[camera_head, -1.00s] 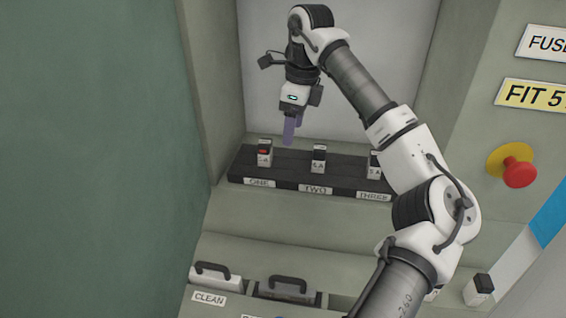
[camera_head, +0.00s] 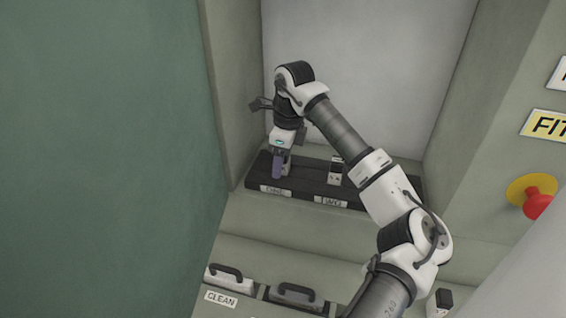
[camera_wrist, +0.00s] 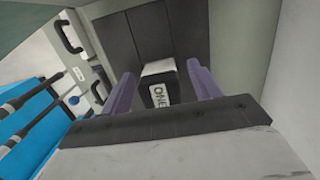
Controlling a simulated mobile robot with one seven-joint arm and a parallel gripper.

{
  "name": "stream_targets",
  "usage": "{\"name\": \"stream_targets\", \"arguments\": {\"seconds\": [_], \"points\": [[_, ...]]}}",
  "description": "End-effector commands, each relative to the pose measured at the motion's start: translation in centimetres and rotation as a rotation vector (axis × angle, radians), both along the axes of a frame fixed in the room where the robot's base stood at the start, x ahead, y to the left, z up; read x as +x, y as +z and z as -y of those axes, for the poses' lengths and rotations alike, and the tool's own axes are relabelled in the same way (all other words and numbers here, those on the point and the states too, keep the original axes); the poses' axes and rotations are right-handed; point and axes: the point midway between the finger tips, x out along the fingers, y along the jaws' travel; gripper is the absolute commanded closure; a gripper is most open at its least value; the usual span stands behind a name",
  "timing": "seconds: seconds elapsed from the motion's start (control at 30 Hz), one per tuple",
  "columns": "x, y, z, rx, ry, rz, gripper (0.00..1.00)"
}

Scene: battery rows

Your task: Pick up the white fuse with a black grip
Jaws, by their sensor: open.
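My gripper (camera_head: 277,172) is open over the left end of the black rack (camera_head: 308,183), at the slot labelled ONE. A white fuse (camera_head: 288,168) there is mostly hidden by the purple fingers. In the wrist view, a white-and-black block (camera_wrist: 158,68) lies between the spread fingers, by the ONE label; contact cannot be told. A second white fuse with a black grip (camera_head: 335,172) stands upright at TWO. A third white fuse with a black top (camera_head: 440,302) stands at the lower right.
Two handled lids, one light (camera_head: 225,277) by the CLEAN label and one dark (camera_head: 295,294), sit below the rack. A red button on a yellow base (camera_head: 537,205) is on the right wall. My arm hides the rack's right part. A green panel (camera_head: 105,160) fills the left.

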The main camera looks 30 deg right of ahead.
Motion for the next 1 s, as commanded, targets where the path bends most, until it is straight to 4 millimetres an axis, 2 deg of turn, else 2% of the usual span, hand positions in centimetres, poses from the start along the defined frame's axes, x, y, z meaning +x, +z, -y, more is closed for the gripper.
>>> {"name": "stream_targets", "arguments": {"seconds": [0.07,0.43,0.77,1.0], "points": [[0.0,0.0,0.0,0.0,0.0,0.0,0.38],[0.0,0.0,0.0,0.0,0.0,0.0,0.85],[0.0,0.2,0.0,-0.001,0.0,0.001,0.87],[0.0,2.0,0.0,-0.002,0.0,0.002,0.87]]}}
